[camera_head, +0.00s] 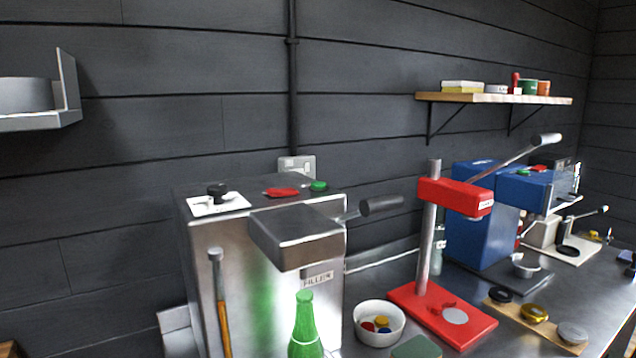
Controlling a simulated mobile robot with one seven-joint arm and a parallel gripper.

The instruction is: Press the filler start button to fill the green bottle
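The filler (210,245) is a steel box machine at centre-left, with a "FILLER" label (317,279) on its front. A small round green button (319,186) sits on its top near the back right corner. Beside it on the top lies a flat red piece (281,192), and further left a black knob (216,189) on a white plate. The green bottle (304,333) stands upright below the filler's jutting head (296,238); its lower part is cut off by the frame edge. I cannot tell how full it is. My gripper is not in view.
A lever with a dark grip (381,206) juts from the filler's right side. A red capper press (457,322), a white bowl of coloured caps (379,322) and a blue machine (482,228) stand to the right. A wooden shelf (500,98) hangs above.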

